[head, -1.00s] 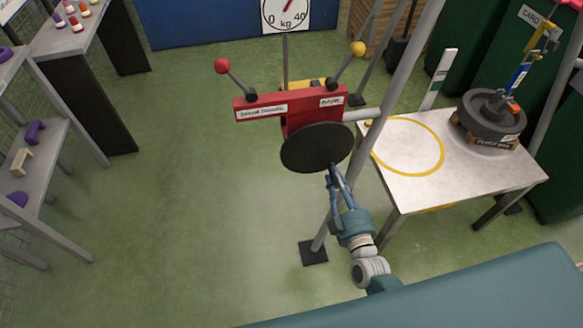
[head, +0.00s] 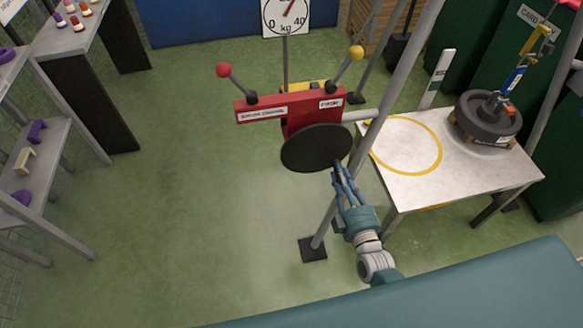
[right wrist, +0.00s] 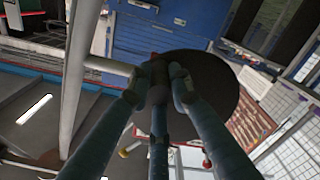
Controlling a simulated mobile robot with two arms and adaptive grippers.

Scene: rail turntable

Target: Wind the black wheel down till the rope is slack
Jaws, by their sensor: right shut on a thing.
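The black wheel (head: 316,148) faces me on the front of a red winch box (head: 290,108). My right gripper (head: 338,170) is at the wheel's lower right edge. In the right wrist view its fingers close around a dark handle (right wrist: 158,80) in front of the wheel (right wrist: 205,95). A dark round weight (head: 487,118) with a post is at the right end of the white table (head: 400,182); I cannot tell if it rests fully on it. A blue and yellow hook piece (head: 516,77) is above the weight. I cannot make out the rope clearly. My left gripper is out of view.
Levers with a red knob (head: 223,70) and a yellow knob (head: 356,53) rise from the box. A slanted grey post (head: 385,100) stands close to my right arm. A kg dial (head: 286,16) is behind. The green floor at left is open, with shelves (head: 45,165) beyond.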

